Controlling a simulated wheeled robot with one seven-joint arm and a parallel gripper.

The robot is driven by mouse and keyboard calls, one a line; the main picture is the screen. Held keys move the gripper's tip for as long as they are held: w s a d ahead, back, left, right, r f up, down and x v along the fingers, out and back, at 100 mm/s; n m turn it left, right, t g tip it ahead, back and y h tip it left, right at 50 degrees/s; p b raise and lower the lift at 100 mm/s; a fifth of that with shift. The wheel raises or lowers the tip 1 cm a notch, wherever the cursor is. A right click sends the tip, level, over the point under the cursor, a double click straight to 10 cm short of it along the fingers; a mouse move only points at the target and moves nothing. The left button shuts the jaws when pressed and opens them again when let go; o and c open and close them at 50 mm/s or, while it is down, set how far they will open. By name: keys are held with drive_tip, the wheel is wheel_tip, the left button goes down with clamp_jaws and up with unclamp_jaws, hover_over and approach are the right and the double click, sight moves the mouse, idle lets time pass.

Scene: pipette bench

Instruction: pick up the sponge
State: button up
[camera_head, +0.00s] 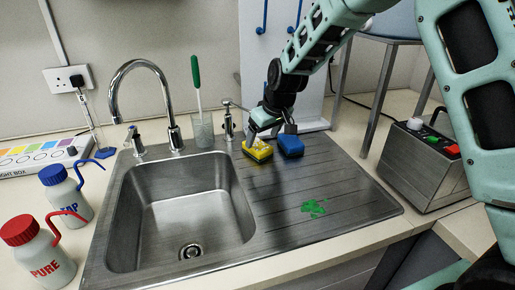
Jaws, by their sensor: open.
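A yellow sponge (258,152) with a dark underside lies on the ribbed drainboard, just right of the sink basin. A blue sponge (291,147), also dark below, lies close to its right. My gripper (267,135) points down over the sponges from behind, with its jaws open. One finger is at the yellow sponge's left back side, and the other is near the gap between the two sponges. I cannot tell whether the fingers touch either sponge. Nothing is visibly held.
The steel sink (190,215) lies left, with a tall tap (168,100) behind it. A green-handled brush stands in a beaker (202,130). A green stain (313,208) marks the drainboard. A grey control box (425,165) stands right; wash bottles (65,195) stand left.

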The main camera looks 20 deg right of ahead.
sight(258, 145)
drive_tip(key=x, duration=0.4)
drive_tip(key=shift+a+f+p, duration=0.2)
drive_tip(key=shift+p, duration=0.15)
drive_tip(key=shift+c, duration=0.4)
drive_tip(key=c, duration=1)
drive_tip(key=shift+r, duration=0.15)
drive_tip(key=shift+c, duration=0.2)
drive_tip(key=shift+s+r+b, duration=0.15)
drive_tip(key=shift+r+b, duration=0.05)
drive_tip(key=shift+b, duration=0.1)
wheel_tip(258, 145, up, 7)
drive_tip(key=shift+s+f+b, duration=0.15)
drive_tip(key=shift+f+b, duration=0.05)
drive_tip(key=shift+b, duration=0.3)
drive_tip(key=s+b, duration=0.3)
drive_tip(key=s, duration=1.6)
drive_tip(key=shift+s+f, duration=0.15)
drive_tip(key=shift+s, duration=0.1)
